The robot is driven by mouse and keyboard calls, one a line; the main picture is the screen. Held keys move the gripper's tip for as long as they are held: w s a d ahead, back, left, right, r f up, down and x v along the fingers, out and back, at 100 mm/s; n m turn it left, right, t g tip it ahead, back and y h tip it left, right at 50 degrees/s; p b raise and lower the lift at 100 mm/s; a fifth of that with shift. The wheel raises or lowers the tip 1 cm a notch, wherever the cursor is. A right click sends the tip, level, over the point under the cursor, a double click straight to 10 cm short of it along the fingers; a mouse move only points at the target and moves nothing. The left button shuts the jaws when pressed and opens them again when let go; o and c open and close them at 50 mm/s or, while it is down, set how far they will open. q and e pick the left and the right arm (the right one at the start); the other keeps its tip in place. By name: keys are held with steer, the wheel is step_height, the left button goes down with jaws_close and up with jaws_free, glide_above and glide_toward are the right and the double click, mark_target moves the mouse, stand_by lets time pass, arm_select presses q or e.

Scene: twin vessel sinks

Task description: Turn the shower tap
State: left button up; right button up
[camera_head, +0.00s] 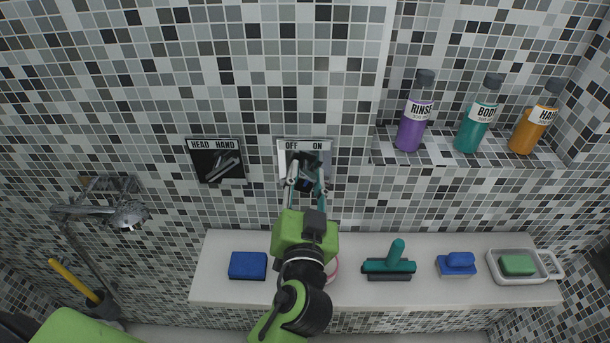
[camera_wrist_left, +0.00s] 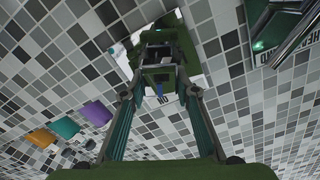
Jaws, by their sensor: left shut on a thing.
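The shower tap's white plate (camera_head: 324,146), marked OFF and ON, is on the tiled wall. It also shows upside down in the left wrist view (camera_wrist_left: 187,82). My left gripper (camera_head: 306,176) reaches up to this plate and is shut on the tap's handle. The gripper (camera_wrist_left: 160,62) and its fingers cover most of the handle, so its exact angle cannot be told. My right gripper is not in view.
A HEAD/HAND plate (camera_head: 217,161) with a lever is left of the tap. A shower head (camera_head: 130,215) is further left. Bottles, including a purple one (camera_head: 412,120), stand on a ledge at right. A white shelf (camera_head: 340,297) below holds a blue sponge (camera_head: 248,265) and a teal-handled squeegee (camera_head: 390,262).

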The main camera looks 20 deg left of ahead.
arm_select(q)
steer(key=m+p, duration=0.1)
steer(key=m, duration=0.4)
steer(key=shift+w+d+m+p, duration=0.1)
steer(key=shift+d+m+p, duration=0.05)
steer(key=shift+m+p, duration=0.2)
steer(key=shift+d+f+m+p, duration=0.15)
steer(key=shift+m+p, duration=0.6)
steer(key=shift+m, duration=1.4)
steer(key=shift+f, duration=0.1)
steer(key=o, duration=1.1)
steer(key=shift+w, duration=0.1)
steer(key=shift+f, duration=0.1)
steer(key=v, duration=1.2)
